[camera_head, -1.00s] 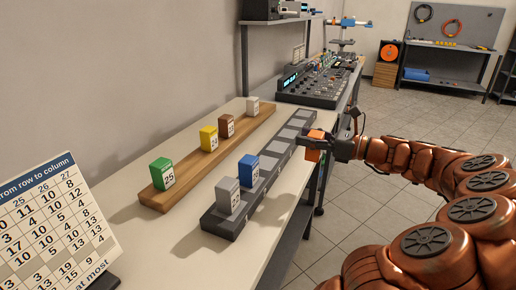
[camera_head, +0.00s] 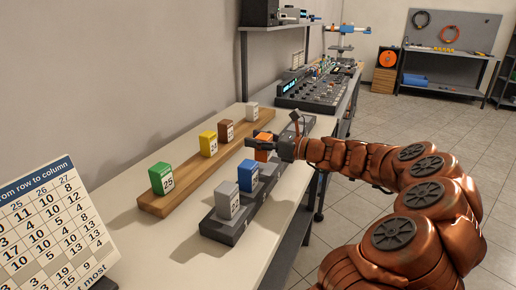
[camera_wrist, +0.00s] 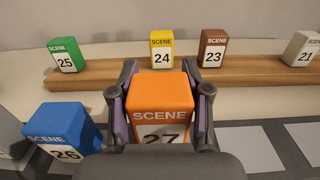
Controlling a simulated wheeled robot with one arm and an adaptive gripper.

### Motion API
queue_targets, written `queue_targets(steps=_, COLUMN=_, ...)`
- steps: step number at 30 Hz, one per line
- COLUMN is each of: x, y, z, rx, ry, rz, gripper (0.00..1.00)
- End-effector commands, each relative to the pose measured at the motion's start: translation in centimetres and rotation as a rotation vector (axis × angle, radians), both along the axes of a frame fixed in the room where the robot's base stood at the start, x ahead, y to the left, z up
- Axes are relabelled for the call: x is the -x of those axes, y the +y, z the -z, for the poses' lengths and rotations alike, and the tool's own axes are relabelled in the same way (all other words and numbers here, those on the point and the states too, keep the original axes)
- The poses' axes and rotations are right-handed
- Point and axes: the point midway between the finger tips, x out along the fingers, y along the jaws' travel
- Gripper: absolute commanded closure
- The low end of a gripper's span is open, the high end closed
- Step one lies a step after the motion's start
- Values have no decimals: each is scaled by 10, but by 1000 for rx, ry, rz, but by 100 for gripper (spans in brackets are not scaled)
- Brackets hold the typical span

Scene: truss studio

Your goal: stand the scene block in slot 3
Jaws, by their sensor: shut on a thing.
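My gripper (camera_head: 265,140) is shut on an orange scene block (camera_head: 263,154) marked 27. The block is upright in the wrist view (camera_wrist: 160,92), between my two fingers (camera_wrist: 163,105). It is by the dark slotted rack (camera_head: 217,231), just beyond the blue block (camera_head: 247,174) marked 26. A light grey block (camera_head: 227,200) stands at the rack's near end. In the wrist view the blue block (camera_wrist: 62,128) is left of the held block, apart from it. Bare slot pads (camera_wrist: 258,150) show to the right. The block's lower end is hidden, so I cannot tell whether it touches the rack.
Behind the rack, a wooden rail (camera_head: 190,184) carries a green block 25 (camera_head: 161,178), yellow block 24 (camera_head: 208,143), brown block 23 (camera_head: 226,131) and white block 21 (camera_head: 252,112). A number chart (camera_head: 45,225) stands at near left. A mixing console (camera_head: 310,92) is at the far end.

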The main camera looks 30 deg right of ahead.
Motion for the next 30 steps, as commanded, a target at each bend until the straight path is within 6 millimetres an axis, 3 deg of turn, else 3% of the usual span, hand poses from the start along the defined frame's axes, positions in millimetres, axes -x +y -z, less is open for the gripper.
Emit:
queue_targets(steps=5, x=1, y=-1, z=26, rx=-3, ry=1, rz=3, gripper=90)
queue_targets(steps=19, x=1, y=-2, z=31, rx=0, ry=0, rz=3, gripper=90)
queue_targets(steps=20, x=1, y=-2, z=31, rx=0, ry=0, rz=3, gripper=49)
queue_targets(steps=26, x=1, y=-2, z=31, rx=0, ry=0, rz=3, gripper=28)
queue_targets(steps=30, x=1, y=-2, z=31, rx=0, ry=0, rz=3, gripper=27)
